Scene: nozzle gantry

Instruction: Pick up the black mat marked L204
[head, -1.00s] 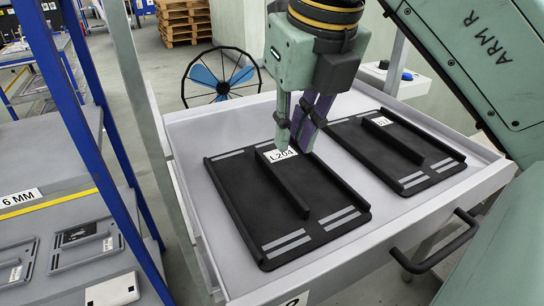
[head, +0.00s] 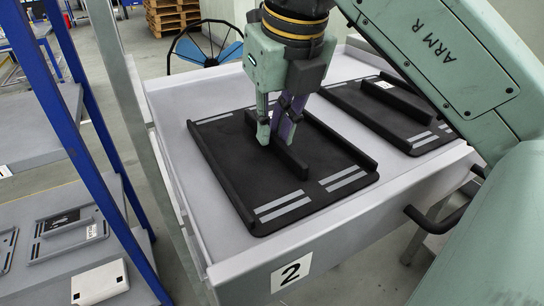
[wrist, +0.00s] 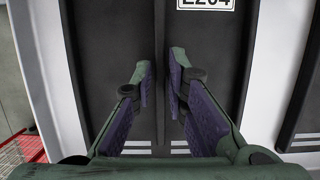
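The black mat marked L204 (head: 225,160) lies flat on the grey drawer tray, with a raised rib (head: 293,163) along its middle and pale stripes at its ends. Its label L204 (wrist: 207,3) shows cut off at the top of the wrist view; in the head view my gripper hides it. My gripper (head: 274,140) points down over the middle of the mat, one finger on each side of the rib. In the wrist view the fingers (wrist: 162,70) are apart with the rib between them; firm contact is not visible.
A second black mat (head: 375,108) lies to the right on the same tray (head: 175,130). The tray front carries a plate marked 2 (head: 291,271). A blue-framed shelf (head: 75,130) with smaller plates stands at the left. A fan (head: 205,45) stands behind.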

